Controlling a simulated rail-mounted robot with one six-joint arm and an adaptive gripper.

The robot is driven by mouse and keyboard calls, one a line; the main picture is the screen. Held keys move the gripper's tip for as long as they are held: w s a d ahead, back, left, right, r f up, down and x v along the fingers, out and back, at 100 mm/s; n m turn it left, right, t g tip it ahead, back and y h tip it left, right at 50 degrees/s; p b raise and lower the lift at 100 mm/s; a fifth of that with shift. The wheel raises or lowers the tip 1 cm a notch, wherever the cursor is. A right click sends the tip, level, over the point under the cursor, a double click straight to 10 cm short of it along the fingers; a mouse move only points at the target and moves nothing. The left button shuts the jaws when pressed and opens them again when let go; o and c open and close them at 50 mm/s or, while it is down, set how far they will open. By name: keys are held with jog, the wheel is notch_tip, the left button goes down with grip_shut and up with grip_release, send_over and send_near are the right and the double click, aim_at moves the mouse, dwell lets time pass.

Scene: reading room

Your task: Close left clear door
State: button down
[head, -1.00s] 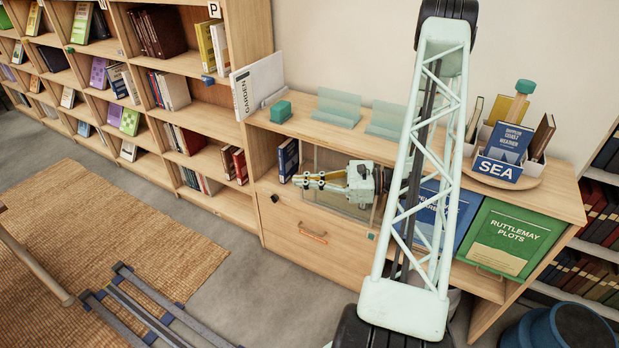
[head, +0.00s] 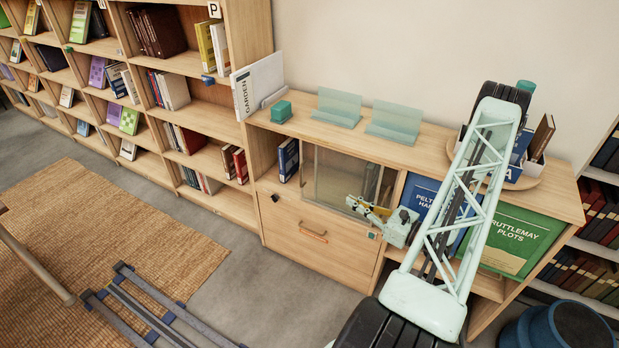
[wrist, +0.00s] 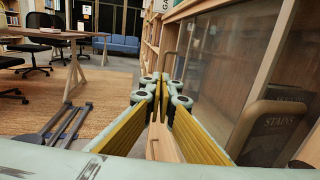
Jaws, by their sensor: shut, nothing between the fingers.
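The clear door panel (head: 335,178) stands in the upper front of the low wooden cabinet. Its left edge is away from the cabinet's left side, and a gap there shows dark blue books (head: 288,160). My gripper (head: 350,202) is in front of the panel's lower right part, fingers pointing left, shut and empty. The wrist view shows the fingertips (wrist: 160,78) together, with clear panes (wrist: 225,85) and a wooden upright close on the right. I cannot tell whether the gripper touches the panel. My gripper hides part of the panel's lower right area.
A drawer with a handle (head: 313,236) is below the panel. Clear stands (head: 338,108) and a teal box (head: 281,112) are on the cabinet top. A green book (head: 512,240) faces out at right. The floor (head: 250,285) in front is free near the cabinet.

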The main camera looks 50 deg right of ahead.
aim_at(307, 177)
jog(key=shift+s+d+f+h, duration=0.3)
jog(key=shift+s+d+f, duration=0.05)
jog(key=shift+s+f, duration=0.15)
jog(key=shift+w, duration=0.15)
jog(key=shift+w+a+b, duration=0.15)
jog(key=shift+w+b, duration=0.8)
jog(key=shift+w, duration=10.95)
